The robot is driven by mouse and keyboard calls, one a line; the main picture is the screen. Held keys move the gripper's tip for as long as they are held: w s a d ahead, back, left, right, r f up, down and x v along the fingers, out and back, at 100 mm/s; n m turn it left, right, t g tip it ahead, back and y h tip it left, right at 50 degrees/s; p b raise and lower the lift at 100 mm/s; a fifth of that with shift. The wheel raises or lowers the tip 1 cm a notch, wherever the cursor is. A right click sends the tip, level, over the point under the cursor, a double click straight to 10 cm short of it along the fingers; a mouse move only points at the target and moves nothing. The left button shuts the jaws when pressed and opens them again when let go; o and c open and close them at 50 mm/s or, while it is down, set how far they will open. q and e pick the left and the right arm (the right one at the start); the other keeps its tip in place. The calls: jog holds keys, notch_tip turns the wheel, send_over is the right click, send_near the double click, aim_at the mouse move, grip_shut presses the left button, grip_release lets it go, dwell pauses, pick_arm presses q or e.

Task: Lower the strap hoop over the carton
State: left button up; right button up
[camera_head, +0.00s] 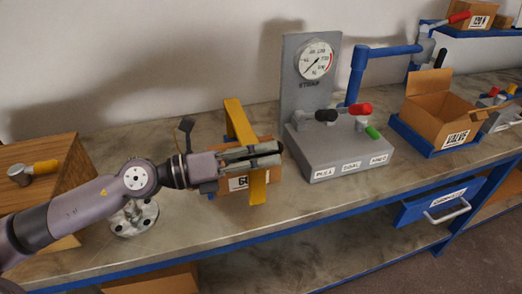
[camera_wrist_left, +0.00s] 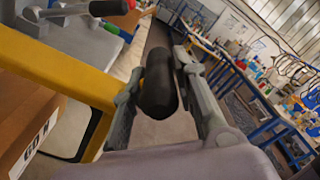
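The yellow strap hoop (camera_head: 240,122) crosses above the brown carton (camera_head: 273,173), from behind it to its front. Its front part hangs before the carton's labelled face and hides some of it. The hoop (camera_wrist_left: 60,65) and the carton (camera_wrist_left: 28,125) also show at the left of the left wrist view. My left gripper (camera_head: 280,153) reaches in from the left above the carton. In the left wrist view its fingers close on a black grip (camera_wrist_left: 158,85) beside the hoop. I cannot tell whether the hoop rests on anything. My right gripper is out of view.
A grey gauge stand (camera_head: 335,150) with red, black and green handles stands close right of the carton. An open box (camera_head: 437,108) sits in a blue tray farther right. A wooden box (camera_head: 45,160) is at the left. Clear bench lies in front of the carton.

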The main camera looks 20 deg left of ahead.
pick_arm(q)
jog(key=shift+w+a, duration=0.1)
dwell(0.3)
jog(key=v, duration=1.2)
dwell(0.7)
